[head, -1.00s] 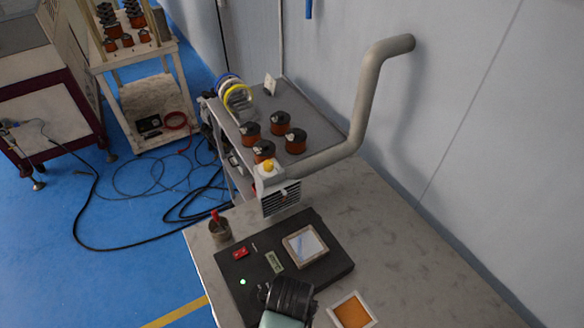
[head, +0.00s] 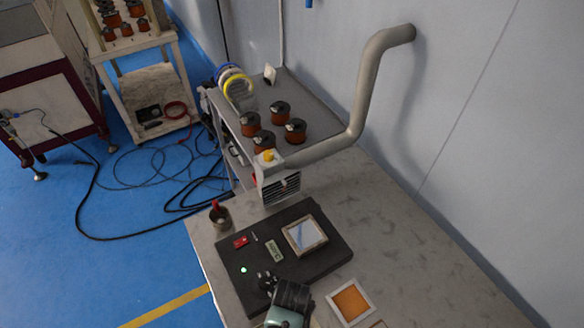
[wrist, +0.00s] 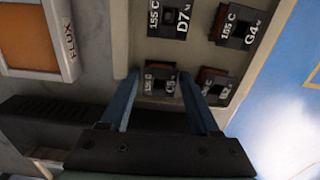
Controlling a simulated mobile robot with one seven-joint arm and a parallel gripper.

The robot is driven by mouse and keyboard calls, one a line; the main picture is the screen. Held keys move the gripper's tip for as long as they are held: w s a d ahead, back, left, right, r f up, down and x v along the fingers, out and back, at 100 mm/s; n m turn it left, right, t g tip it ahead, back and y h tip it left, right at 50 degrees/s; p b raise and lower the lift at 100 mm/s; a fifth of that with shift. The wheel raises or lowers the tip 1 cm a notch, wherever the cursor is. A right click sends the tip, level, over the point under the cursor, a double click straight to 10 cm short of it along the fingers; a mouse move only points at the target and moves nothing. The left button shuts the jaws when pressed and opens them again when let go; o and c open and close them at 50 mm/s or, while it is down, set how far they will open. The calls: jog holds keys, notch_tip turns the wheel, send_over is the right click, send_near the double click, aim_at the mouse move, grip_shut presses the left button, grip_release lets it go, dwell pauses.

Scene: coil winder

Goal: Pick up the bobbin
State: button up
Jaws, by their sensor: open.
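My gripper (wrist: 160,76) shows in the wrist view with two blue fingers spread apart. A small dark bobbin (wrist: 160,84) with white lettering sits in a pale tray (wrist: 143,45), between the fingertips as seen here. I cannot tell whether the fingers touch it. Other labelled bobbins stand in the same tray: one marked D7 (wrist: 170,20), one marked G4 (wrist: 238,25) and one right of the right finger (wrist: 215,86). In the head view my dark wrist hides the fingers and most of the tray at the bottom edge.
A flux pad (head: 350,302) in a pale frame lies on the bench beside my wrist. A black mat (head: 230,262) holds a framed pane (head: 304,236). A grey fume pipe (head: 368,90) rises behind. Copper spools (head: 295,131) stand on a shelf at the back.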

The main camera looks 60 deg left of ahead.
grip_shut()
jog(key=shift+r, duration=0.15)
notch_tip(320, 180, up, 10)
dwell(0.8)
jog(key=shift+w, duration=0.1)
